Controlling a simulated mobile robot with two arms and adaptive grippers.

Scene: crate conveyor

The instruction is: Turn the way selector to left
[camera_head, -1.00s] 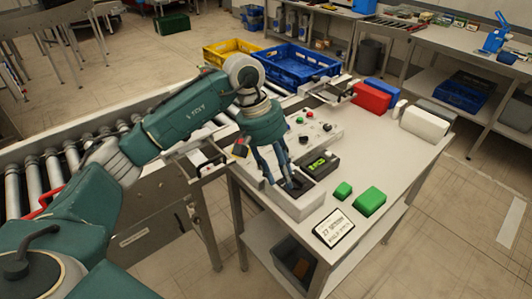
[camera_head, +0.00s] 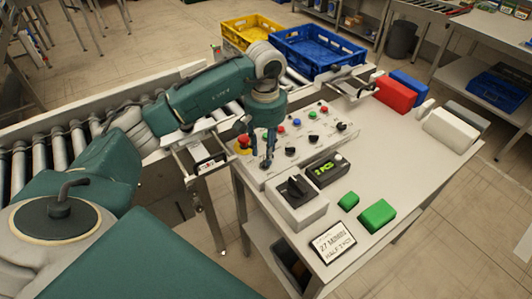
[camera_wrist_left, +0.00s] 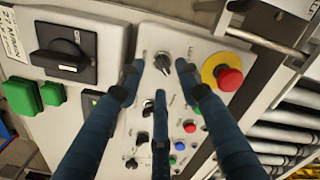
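My left gripper (camera_head: 262,158) is over the near left end of the sloped control panel (camera_head: 335,133). In the left wrist view its fingers (camera_wrist_left: 161,76) are spread, with a small selector knob (camera_wrist_left: 163,62) between the tips. I see no clear contact with that knob. Other black selector knobs (camera_wrist_left: 148,106) line the panel, one partly behind a finger. The panel labels are too small to read, so I cannot tell which knob is the way selector. My right gripper is not in view.
A red emergency button (camera_wrist_left: 229,79) on a yellow ring sits close beside the fingers. A large black rotary switch (camera_head: 297,187) and a lit display (camera_head: 327,170) stand nearer the table front. Green blocks (camera_head: 376,215) lie to the right. The roller conveyor (camera_head: 55,160) runs behind.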

